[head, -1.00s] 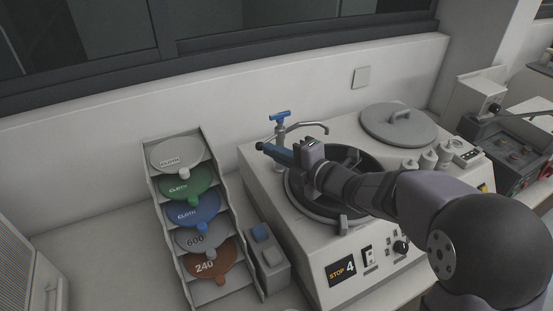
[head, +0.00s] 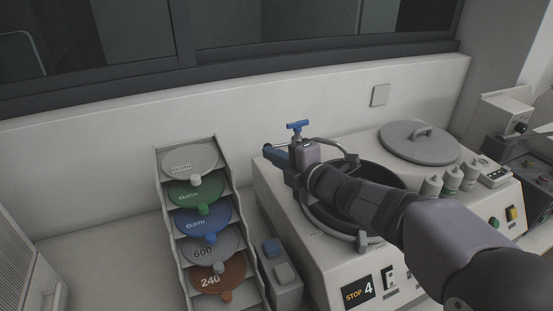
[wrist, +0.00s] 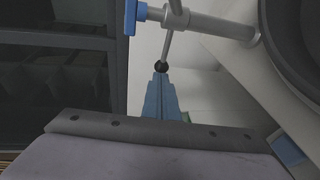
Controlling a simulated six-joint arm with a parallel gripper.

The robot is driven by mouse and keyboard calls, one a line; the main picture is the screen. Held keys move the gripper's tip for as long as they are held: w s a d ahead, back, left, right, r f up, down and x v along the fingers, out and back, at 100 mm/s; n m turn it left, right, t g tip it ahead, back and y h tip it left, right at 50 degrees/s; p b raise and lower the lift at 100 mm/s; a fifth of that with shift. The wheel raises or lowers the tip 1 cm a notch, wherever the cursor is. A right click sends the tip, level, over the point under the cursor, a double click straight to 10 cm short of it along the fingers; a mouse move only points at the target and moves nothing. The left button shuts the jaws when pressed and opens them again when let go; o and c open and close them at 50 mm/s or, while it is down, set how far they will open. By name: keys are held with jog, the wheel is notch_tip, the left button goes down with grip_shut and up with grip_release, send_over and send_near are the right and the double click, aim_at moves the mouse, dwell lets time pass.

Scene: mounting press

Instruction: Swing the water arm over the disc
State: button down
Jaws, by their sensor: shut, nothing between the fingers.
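The water arm, a grey metal spout (head: 335,146) on a post with a blue T-handle (head: 298,126), stands at the bowl's back left. Its spout points right, with its tip over the back of the dark bowl (head: 378,174). A thin lever with a black ball end (wrist: 161,66) sticks out from the post. My gripper (head: 272,154) is shut and empty, its blue fingers pointing left beside the post. In the wrist view the fingertips (wrist: 160,78) are at the ball; I cannot tell whether they touch. The disc is hidden by my arm and the bowl.
A rack of labelled discs (head: 238,262) stands at left, with a small grey box (head: 282,290) between it and the machine. A round lid (head: 418,145) and several bottles (head: 432,187) sit on the machine's right. The wall is close behind the tap.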

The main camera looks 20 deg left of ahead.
jog(key=shift+a+r, duration=0.1)
jog(key=shift+r, duration=0.05)
dwell(0.4)
jog(key=s+d+r+b, duration=0.2)
jog(key=s+d, duration=0.6)
jog(key=s, duration=0.2)
jog(key=shift+s+d+r, duration=0.25)
jog(key=shift+s+d, duration=0.1)
jog(key=shift+s, duration=0.05)
jog(key=shift+w, duration=0.1)
